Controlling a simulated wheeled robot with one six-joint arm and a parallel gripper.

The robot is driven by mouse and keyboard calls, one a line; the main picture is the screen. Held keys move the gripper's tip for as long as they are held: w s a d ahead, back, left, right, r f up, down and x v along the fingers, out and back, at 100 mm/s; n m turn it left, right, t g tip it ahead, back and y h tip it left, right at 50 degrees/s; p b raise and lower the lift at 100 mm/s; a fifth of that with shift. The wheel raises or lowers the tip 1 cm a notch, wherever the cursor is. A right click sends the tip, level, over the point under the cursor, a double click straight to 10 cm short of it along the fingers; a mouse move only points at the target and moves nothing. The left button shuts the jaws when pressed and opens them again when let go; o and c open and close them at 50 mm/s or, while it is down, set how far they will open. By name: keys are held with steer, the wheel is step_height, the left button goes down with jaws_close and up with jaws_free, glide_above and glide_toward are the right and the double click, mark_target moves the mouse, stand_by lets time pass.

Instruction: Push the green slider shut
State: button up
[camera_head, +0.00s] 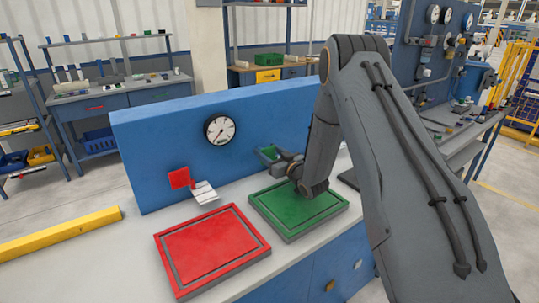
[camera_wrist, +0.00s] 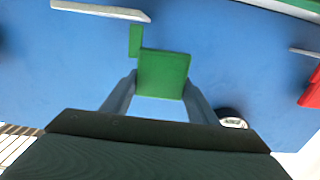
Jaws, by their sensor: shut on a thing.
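The green slider (camera_head: 267,152) is at the front of the upright blue panel (camera_head: 160,145), right of the round gauge. In the wrist view the slider (camera_wrist: 163,73) is a green block with a narrow upright green tab at its left. My gripper (camera_head: 282,161) is at the slider, with one finger on each side of the block in the wrist view. It is shut on the slider. My arm and gripper hide part of the slider in the head view, and its travel cannot be judged.
A red square piece (camera_head: 180,178) with a pale ledge (camera_head: 204,193) is on the panel's left. A white gauge (camera_head: 219,129) is between them. A red tray (camera_head: 212,247) and a green tray (camera_head: 270,215) lie on the bench in front. A yellow bar (camera_head: 60,234) lies at the left.

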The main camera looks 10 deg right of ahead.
steer(key=o, duration=1.5)
steer(key=b+v, duration=0.2)
steer(key=v, duration=0.5)
steer(key=shift+s+d, duration=0.15)
steer(key=shift+s, duration=0.2)
